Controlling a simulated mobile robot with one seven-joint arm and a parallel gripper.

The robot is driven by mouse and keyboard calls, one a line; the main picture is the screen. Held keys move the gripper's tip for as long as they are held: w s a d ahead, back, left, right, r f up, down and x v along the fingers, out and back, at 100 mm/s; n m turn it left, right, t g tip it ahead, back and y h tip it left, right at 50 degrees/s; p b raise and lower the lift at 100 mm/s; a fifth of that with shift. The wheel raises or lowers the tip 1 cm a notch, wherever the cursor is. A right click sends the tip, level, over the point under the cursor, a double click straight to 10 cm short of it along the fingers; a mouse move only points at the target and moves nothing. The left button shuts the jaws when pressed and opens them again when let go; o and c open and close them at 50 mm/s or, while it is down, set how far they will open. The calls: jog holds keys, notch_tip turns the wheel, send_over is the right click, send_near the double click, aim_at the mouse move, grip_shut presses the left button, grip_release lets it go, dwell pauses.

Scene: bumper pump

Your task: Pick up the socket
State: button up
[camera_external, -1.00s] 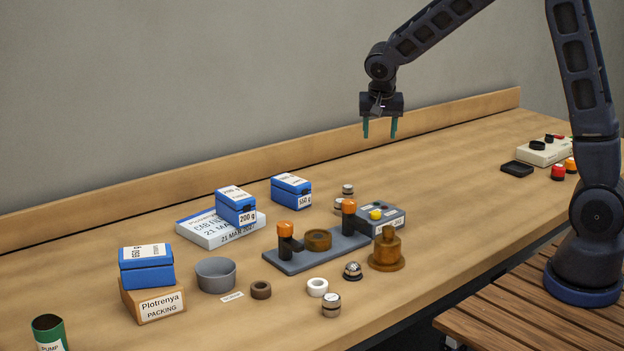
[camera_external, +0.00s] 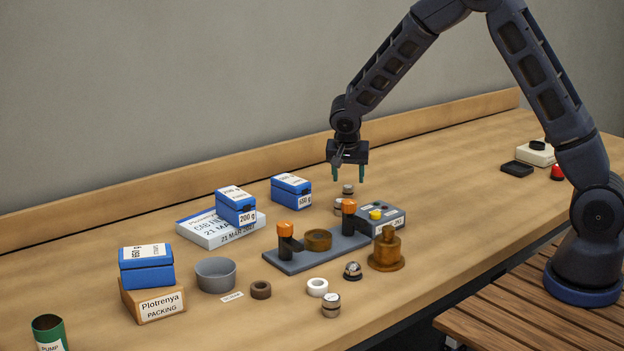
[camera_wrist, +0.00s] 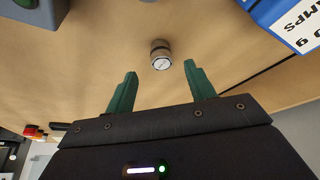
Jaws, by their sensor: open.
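A small metallic cylinder with a pale round face (camera_wrist: 161,55), which looks like the socket, shows in the wrist view just beyond and between my fingertips. In the external view, a small metal cylinder (camera_external: 347,189) stands below my gripper (camera_external: 348,180), with another metal piece (camera_external: 339,207) partly hidden behind an orange-topped post. I cannot tell for sure which of these is the socket. My gripper is open and empty, pointing down above the table; its green fingers also show in the wrist view (camera_wrist: 160,70).
A grey control box (camera_external: 388,218) and a grey plate with orange-topped posts (camera_external: 290,263) stand in front of the gripper. A blue box (camera_external: 291,191) lies to the left. A brass-coloured part (camera_external: 387,250) stands nearer the front edge.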

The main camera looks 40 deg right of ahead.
aim_at(348, 186)
jog(key=shift+w+x, duration=0.15)
jog(key=shift+x, duration=1.3)
jog(key=shift+w+x, duration=0.1)
jog(key=shift+x, duration=1.35)
jog(key=shift+d+r, duration=0.1)
jog(key=shift+r, duration=0.05)
jog(key=c, duration=1.1)
